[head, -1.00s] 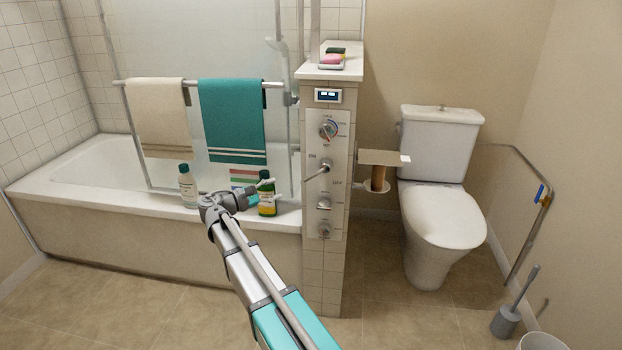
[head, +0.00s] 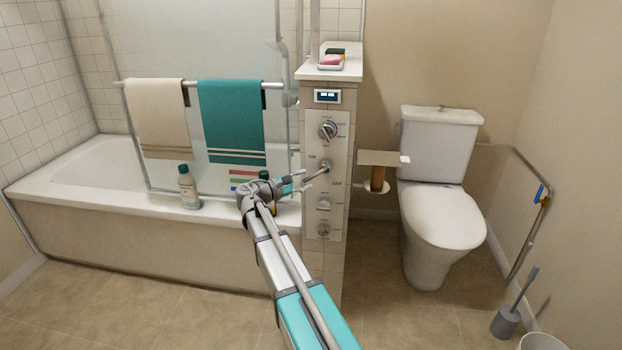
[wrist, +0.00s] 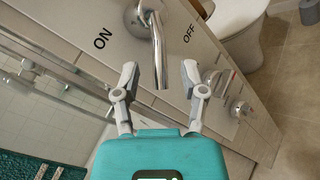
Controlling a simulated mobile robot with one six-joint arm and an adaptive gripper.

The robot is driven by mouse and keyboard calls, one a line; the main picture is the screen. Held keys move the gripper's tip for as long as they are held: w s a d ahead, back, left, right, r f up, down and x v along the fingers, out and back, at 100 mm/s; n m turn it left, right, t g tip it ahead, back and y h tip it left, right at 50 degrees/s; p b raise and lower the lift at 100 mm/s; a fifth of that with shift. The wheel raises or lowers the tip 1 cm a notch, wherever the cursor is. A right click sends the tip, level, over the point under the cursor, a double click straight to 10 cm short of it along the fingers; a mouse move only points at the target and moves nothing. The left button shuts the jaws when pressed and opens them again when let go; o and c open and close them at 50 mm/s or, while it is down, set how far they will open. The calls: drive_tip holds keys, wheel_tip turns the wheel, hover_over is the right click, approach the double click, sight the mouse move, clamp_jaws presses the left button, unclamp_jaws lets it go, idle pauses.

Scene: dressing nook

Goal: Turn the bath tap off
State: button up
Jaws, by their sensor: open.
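The tap lever (head: 319,171) is a metal handle on the control panel (head: 340,150) of the tiled pillar. It sticks out toward the lower left in the head view. The panel has an ON mark at the upper left and an OFF mark at the lower right. My gripper (head: 307,179) is open at the lever's free end. In the wrist view the lever (wrist: 158,45) reaches down between the two open fingertips of my gripper (wrist: 160,76), with gaps visible on both sides. The words ON and OFF lie left and right of it.
Other knobs sit on the panel, above (head: 328,130) and below (head: 324,203) the lever. A bottle (head: 188,187) stands on the bath rim (head: 90,200); another is mostly hidden behind my gripper. A paper holder (head: 384,158) and toilet (head: 440,215) are to the right.

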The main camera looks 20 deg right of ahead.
drive_tip(key=shift+w+d, duration=0.2)
drive_tip(key=shift+d, duration=1.25)
clamp_jaws()
